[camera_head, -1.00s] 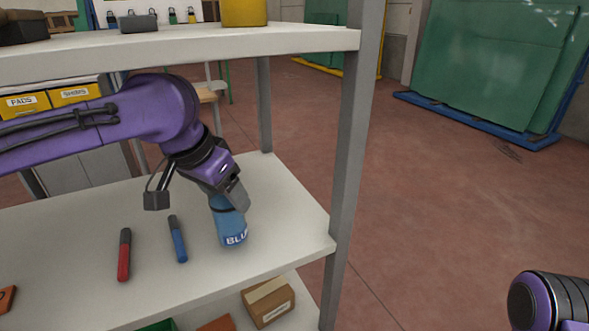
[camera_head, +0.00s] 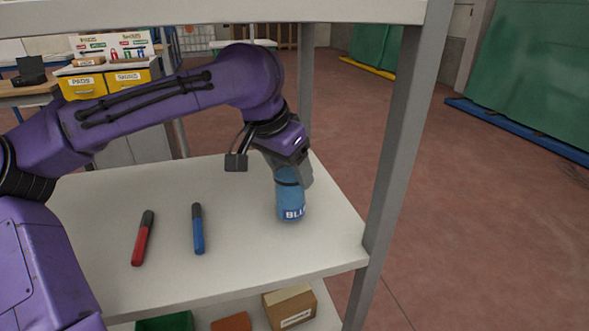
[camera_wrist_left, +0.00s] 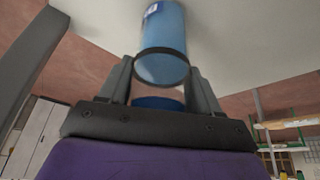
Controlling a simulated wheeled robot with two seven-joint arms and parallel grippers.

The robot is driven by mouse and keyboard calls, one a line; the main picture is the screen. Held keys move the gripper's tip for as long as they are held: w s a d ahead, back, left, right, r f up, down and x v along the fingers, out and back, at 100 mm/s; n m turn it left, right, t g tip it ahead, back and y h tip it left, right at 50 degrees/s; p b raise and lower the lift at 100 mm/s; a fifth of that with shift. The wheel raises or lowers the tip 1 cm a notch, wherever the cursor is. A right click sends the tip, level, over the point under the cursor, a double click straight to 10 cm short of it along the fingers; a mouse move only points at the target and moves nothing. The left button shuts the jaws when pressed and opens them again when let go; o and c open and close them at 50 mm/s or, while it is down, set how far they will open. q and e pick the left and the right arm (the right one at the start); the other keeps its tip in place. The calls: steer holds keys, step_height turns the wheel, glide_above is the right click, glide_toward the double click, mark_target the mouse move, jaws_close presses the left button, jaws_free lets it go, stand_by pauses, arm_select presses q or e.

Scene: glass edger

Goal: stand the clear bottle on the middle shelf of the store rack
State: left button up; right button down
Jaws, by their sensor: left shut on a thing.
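A see-through blue bottle (camera_head: 290,203) with white lettering starting "BLU" is near the right end of the middle shelf (camera_head: 240,258) of the rack. It looks close to upright. I cannot tell whether its base touches the shelf. My left gripper (camera_head: 291,174) is shut on the upper part of the bottle, coming down from above. In the left wrist view the bottle (camera_wrist_left: 165,28) runs out between the two fingers of the gripper (camera_wrist_left: 161,88). The fingers hide part of the bottle's top. My right gripper is not in view.
A red marker (camera_head: 143,238) and a blue marker (camera_head: 198,230) lie left of the bottle. The upper shelf (camera_head: 200,12) hangs over the arm, and a grey post (camera_head: 398,150) stands at right. A cardboard box (camera_head: 290,306) sits below. Shelf between markers and bottle is clear.

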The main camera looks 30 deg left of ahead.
arm_select(q)
steer(key=shift+w+d+f, duration=0.1)
steer(key=shift+w+d, duration=0.1)
steer(key=shift+d, duration=0.05)
steer(key=o, duration=1.5)
steer(key=shift+w+d+f, duration=0.2)
steer(key=shift+w+f, duration=0.05)
steer(key=shift+w, duration=0.3)
steer(key=s+a, duration=0.1)
steer(key=s, duration=0.3)
steer(key=s+r, duration=0.1)
steer(key=s, duration=0.3)
steer(key=s+a, duration=0.1)
steer(key=s, duration=0.4)
steer(key=shift+a+r+b, duration=0.3)
steer(key=shift+b, duration=0.05)
